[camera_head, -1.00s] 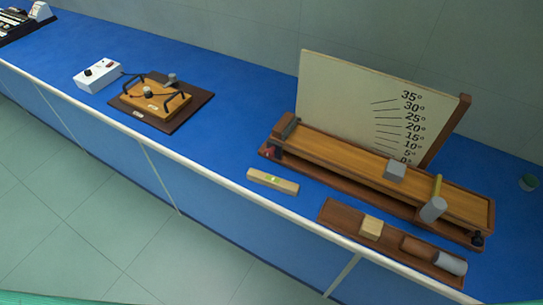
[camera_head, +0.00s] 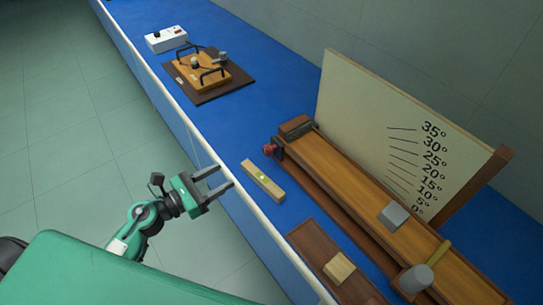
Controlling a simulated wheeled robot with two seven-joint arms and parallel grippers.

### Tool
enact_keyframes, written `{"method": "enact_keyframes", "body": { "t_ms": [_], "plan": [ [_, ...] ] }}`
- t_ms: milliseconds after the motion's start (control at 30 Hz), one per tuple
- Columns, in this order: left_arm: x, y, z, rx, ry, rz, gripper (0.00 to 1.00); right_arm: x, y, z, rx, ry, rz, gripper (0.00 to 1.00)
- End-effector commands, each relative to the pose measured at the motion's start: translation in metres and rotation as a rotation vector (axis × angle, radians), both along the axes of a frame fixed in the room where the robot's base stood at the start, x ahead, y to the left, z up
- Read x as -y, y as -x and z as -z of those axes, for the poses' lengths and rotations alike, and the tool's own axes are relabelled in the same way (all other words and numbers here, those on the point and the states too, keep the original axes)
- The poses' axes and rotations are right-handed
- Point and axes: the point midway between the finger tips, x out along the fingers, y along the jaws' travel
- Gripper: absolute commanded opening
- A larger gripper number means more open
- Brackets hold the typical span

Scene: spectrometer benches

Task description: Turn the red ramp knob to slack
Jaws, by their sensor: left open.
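The red ramp knob (camera_head: 269,149) sits at the upper left end of the wooden ramp (camera_head: 350,190), on its near side. The ramp lies along the blue bench in front of an upright angle board (camera_head: 372,125) marked in degrees. A grey block (camera_head: 393,215) rests on the ramp. My left gripper (camera_head: 226,178) is open and empty, its fingers pointing right at the bench's front edge. It is left of and a little lower in the picture than the knob, apart from it. My right gripper is not in view.
A spirit level (camera_head: 262,181) lies on the bench between my left gripper and the ramp. A brown tray (camera_head: 311,245) with a wooden block (camera_head: 339,268) lies nearer. A board device (camera_head: 205,76) and white box (camera_head: 166,39) stand farther back.

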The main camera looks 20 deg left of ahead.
Motion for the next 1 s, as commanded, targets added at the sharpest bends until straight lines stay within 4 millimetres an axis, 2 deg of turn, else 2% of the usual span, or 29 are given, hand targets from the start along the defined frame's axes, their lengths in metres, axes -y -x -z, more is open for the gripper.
{"method": "enact_keyframes", "body": {
  "t_ms": [167,433,800,1000],
  "plan": [
    [0.008,-0.008,-0.006,0.016,-0.017,0.006,0.51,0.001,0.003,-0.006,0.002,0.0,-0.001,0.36],
    [0.035,-0.044,-0.008,0.014,-0.012,0.005,0.51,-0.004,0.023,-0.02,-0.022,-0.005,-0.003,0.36],
    [0.074,-0.094,-0.006,0.012,-0.011,0.003,0.51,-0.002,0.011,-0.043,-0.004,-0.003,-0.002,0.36],
    [0.084,-0.106,-0.003,0.011,-0.011,0.004,0.51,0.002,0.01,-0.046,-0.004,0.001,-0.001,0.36]
  ]
}}
